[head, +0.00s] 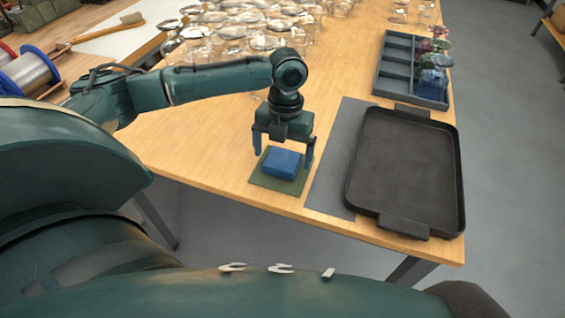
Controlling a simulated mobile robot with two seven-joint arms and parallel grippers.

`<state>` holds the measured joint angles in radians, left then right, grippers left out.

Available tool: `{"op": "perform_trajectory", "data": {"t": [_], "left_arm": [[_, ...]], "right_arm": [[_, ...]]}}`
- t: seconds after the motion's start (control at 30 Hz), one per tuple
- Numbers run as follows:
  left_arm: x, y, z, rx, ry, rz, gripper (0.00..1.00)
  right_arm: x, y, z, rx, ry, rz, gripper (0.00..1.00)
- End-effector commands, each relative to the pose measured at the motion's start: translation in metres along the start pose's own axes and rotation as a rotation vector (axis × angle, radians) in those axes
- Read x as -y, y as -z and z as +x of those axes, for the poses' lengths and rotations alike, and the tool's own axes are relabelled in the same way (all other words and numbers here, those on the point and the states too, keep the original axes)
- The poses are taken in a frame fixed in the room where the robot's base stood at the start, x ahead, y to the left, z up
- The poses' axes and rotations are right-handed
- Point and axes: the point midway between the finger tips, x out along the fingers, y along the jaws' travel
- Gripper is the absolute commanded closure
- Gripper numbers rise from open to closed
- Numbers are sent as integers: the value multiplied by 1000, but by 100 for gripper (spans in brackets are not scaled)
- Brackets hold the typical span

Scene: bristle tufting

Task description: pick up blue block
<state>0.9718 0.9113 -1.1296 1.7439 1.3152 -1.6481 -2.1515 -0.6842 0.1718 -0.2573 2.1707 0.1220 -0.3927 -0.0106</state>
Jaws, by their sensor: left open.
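The blue block (283,163) lies on a small dark green mat (262,181) near the table's front edge. My left gripper (282,162) points down over it with its fingers open. One finger is at the block's left and the other at its right. The left finger appears apart from the block; whether the right finger touches it I cannot tell. The block appears to rest on the mat. My right gripper is not in view.
A black tray (408,171) stands right of the block, with a grey textured mat (329,187) at its left. A grey compartment box (392,72) with coloured items stands behind. Many glass pieces (232,32) fill the table's back. A brush (105,32) and spools (30,71) lie at left.

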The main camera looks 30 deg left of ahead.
Motion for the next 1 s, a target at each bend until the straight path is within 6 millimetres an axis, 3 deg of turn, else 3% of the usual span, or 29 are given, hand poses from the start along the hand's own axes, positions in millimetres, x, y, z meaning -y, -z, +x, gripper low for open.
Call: {"op": "perform_trajectory", "data": {"t": [0.13,0.43,1.0], "left_arm": [[0,0,19,-1,-1,-1,5],[0,0,24,1,0,0,5],[0,0,23,1,0,0,52]], "right_arm": [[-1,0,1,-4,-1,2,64],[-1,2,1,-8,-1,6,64],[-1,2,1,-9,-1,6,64]]}}
